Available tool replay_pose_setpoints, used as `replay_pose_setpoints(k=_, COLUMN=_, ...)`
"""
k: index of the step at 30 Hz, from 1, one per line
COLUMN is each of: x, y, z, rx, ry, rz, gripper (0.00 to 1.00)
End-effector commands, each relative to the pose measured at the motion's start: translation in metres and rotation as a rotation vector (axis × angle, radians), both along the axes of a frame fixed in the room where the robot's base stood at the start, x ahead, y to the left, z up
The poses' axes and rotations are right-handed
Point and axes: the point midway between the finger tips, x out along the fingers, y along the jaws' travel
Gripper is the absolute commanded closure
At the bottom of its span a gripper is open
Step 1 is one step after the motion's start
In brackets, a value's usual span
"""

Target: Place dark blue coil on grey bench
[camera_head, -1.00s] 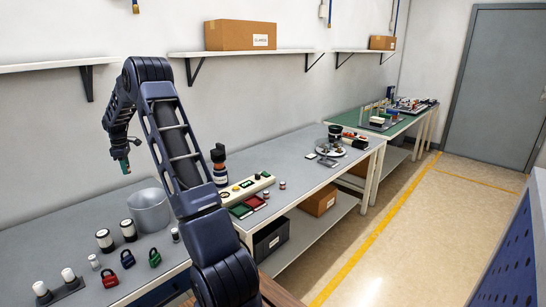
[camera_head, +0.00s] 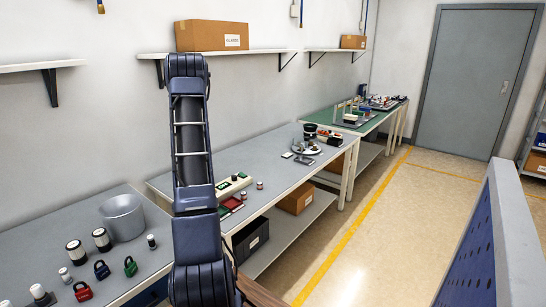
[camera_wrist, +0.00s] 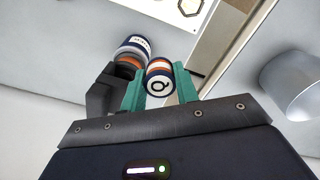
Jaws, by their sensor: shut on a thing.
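In the wrist view my gripper (camera_wrist: 158,88) is shut with its teal fingers on a small banded cylinder, which I take for the dark blue coil (camera_wrist: 158,79). Its end face is white with a dark ring mark, and it has orange and white bands. In the head view my arm hides the gripper and coil. A second, larger banded item (camera_wrist: 132,47) with a dark blue rim and white label shows just beyond the coil; I cannot tell whether they touch. Two grey bench tops show in the head view: the near left one (camera_head: 60,240) and the middle one (camera_head: 262,158).
A grey round pot (camera_head: 122,217) stands on the near bench, with padlocks (camera_head: 102,270) and small cylinders around it. A control box (camera_head: 234,184) and a round tray (camera_head: 306,148) are on the middle bench. Shelves run above. A blue perforated panel (camera_head: 480,260) is at right.

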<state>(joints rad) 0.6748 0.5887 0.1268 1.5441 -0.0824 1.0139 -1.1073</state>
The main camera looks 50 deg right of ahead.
Motion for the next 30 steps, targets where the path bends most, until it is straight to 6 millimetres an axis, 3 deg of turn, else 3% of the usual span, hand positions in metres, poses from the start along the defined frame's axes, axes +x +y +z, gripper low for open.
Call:
replay_pose_setpoints(k=1, x=-0.014, y=-0.019, z=0.000, rx=0.000, ry=0.000, rz=-0.027, gripper=0.92)
replay_pose_setpoints(k=6, x=-0.062, y=-0.075, z=-0.003, rx=0.000, ry=0.000, rz=-0.107, gripper=0.92)
replay_pose_setpoints(k=15, x=-0.153, y=-0.159, z=-0.006, rx=-0.001, ry=0.000, rz=-0.242, gripper=0.92)
replay_pose_setpoints(k=21, x=-0.196, y=-0.191, z=-0.007, rx=0.000, ry=0.000, rz=-0.299, gripper=0.92)
replay_pose_setpoints(k=26, x=-0.210, y=-0.200, z=-0.010, rx=0.001, ry=0.001, rz=-0.318, gripper=0.92)
replay_pose_setpoints(k=30, x=-0.212, y=-0.201, z=-0.029, rx=0.003, ry=0.002, rz=-0.320, gripper=0.92)
